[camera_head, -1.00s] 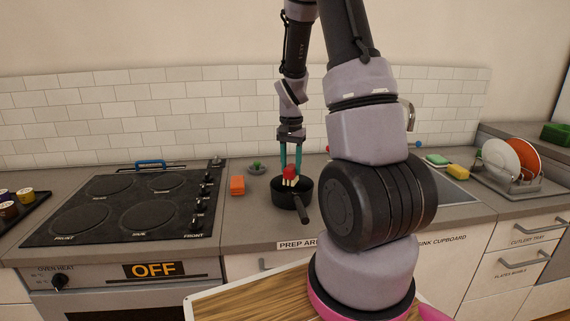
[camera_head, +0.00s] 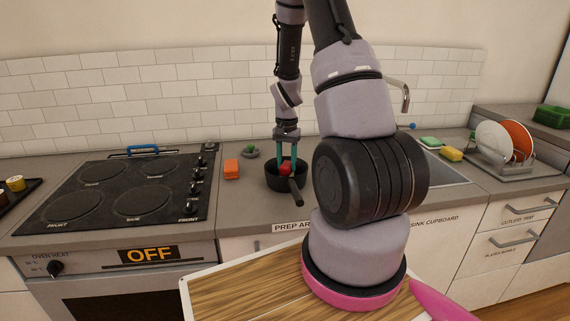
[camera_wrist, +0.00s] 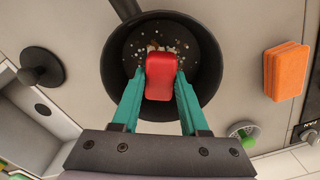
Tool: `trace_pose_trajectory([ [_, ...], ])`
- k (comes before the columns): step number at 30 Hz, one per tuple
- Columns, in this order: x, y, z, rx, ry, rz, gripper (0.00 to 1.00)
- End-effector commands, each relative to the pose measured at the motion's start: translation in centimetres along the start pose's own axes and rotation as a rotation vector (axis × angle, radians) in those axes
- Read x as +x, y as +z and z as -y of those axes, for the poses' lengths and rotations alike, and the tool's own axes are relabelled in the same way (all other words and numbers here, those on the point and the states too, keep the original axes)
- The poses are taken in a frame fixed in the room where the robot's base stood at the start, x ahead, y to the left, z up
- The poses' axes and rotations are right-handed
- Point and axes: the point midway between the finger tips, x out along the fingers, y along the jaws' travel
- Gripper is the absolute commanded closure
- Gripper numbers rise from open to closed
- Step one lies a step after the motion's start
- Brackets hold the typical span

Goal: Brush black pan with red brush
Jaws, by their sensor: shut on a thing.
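The black pan (camera_head: 287,186) stands on the counter right of the stove, its handle pointing toward the front. In the wrist view the pan (camera_wrist: 207,70) holds small pale and brown crumbs (camera_wrist: 157,42) on its bottom. My gripper (camera_head: 286,166) is over the pan, pointing down, with its teal fingers shut on the red brush (camera_head: 286,169). In the wrist view the brush (camera_wrist: 160,76) sits between the fingertips, over the pan's interior. Its bristles are mostly hidden, and I cannot tell whether they touch the bottom.
An orange sponge (camera_head: 231,169) lies left of the pan. A small round green-topped brush (camera_head: 250,151) is behind it. The stove (camera_head: 130,195) is to the left. The sink (camera_head: 447,173) and a dish rack (camera_head: 508,168) are to the right. My arm blocks part of the counter.

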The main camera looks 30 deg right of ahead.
Motion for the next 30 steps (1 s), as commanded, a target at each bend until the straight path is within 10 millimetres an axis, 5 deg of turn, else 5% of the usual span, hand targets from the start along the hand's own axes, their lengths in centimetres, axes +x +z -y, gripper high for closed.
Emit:
trace_pose_trajectory([
  [30, 1.0, -0.1, 0.0, 0.001, 0.000, 0.001, 1.00],
])
